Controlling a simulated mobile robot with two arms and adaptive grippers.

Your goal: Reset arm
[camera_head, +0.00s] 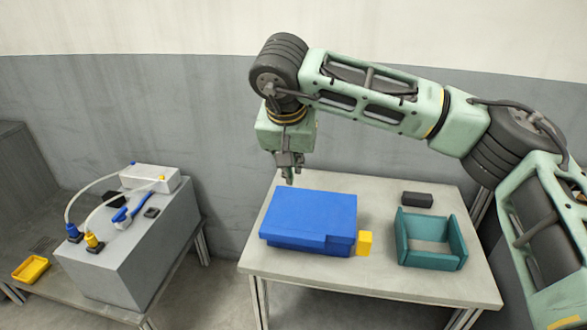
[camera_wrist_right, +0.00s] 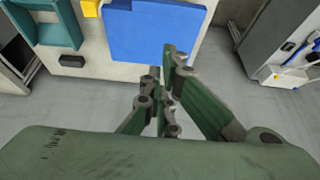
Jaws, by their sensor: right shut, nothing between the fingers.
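My right arm comes in from the right side of the head view and bends down over the table. My right gripper (camera_head: 289,178) points down above the back left part of the table, just behind the blue box, and is shut and empty. In the right wrist view its fingers (camera_wrist_right: 163,95) stand together over the near edge of the blue box (camera_wrist_right: 155,32). My left gripper is not in view.
The table (camera_head: 375,288) bears the blue box (camera_head: 308,220), a yellow block (camera_head: 364,243), a teal open tray (camera_head: 432,262) and a black block (camera_head: 417,199). At left, a grey cabinet (camera_head: 145,255) holds cabled devices; a yellow tray (camera_head: 31,269) lies beside it.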

